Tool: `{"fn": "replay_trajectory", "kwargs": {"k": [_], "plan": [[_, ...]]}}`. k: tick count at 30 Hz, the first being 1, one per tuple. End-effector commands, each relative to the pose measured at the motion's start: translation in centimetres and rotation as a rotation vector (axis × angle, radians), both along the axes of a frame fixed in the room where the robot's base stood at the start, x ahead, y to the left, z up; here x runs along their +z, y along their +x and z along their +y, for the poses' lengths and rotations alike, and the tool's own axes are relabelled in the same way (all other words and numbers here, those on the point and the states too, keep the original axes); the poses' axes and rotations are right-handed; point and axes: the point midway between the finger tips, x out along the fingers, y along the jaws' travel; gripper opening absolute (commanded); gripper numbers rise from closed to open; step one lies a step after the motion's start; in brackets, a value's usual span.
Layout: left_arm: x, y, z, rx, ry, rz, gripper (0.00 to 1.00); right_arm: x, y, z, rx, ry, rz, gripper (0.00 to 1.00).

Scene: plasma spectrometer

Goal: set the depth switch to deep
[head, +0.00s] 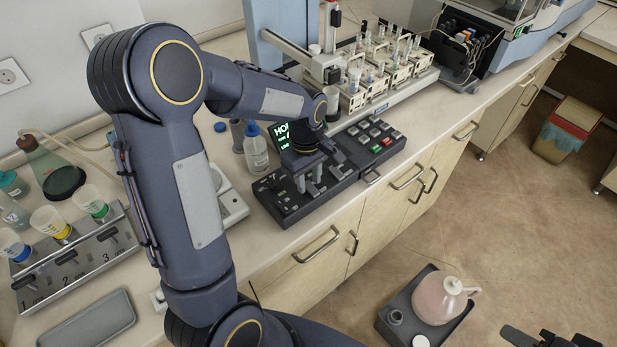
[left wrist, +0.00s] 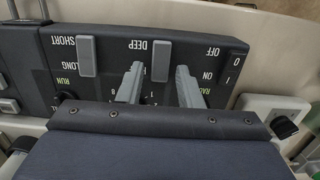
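The depth switch is a grey paddle (left wrist: 162,60) beside the DEEP label on a dark control panel (left wrist: 113,42), seen upside down in the left wrist view. My left gripper (left wrist: 160,68) is open, with one grey finger on each side of this paddle. I cannot tell whether either finger touches it. The left finger covers the label area below DEEP. In the head view my left gripper (head: 316,179) points down over the panel (head: 290,208), and the switch is not discernible there. Part of my right gripper (head: 552,339) shows at the bottom right edge, cut off.
Another grey paddle (left wrist: 87,55) sits by SHORT and LONG, and an ON/OFF rocker (left wrist: 234,62) is on the other side. A lit screen (head: 284,133), blue-capped bottle (head: 256,153) and keypad (head: 372,140) are close to the gripper. A sample rack (head: 375,75) stands behind.

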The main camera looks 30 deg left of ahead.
Motion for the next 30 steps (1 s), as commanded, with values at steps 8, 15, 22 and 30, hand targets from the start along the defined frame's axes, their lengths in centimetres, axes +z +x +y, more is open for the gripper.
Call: {"fn": "replay_trajectory", "kwargs": {"k": [8, 15, 22, 30], "plan": [[0.0, 0.0, 0.0, 0.0, -0.001, 0.0, 0.4, 0.0, 0.0, 0.0, 0.0, 0.0, 0.0, 0.36], [2.0, 0.2, 0.1, 0.0, -0.001, -0.005, 0.4, -0.2, 0.0, 0.0, 0.0, 0.0, 0.0, 0.36], [5.9, 0.2, 0.4, 0.0, -0.001, -0.004, 0.4, -0.4, 0.0, 0.0, 0.0, 0.0, 0.0, 0.36], [7.8, 0.2, 0.5, 0.0, -0.001, -0.001, 0.4, -0.5, 0.0, 0.0, 0.0, 0.0, 0.0, 0.36]]}}
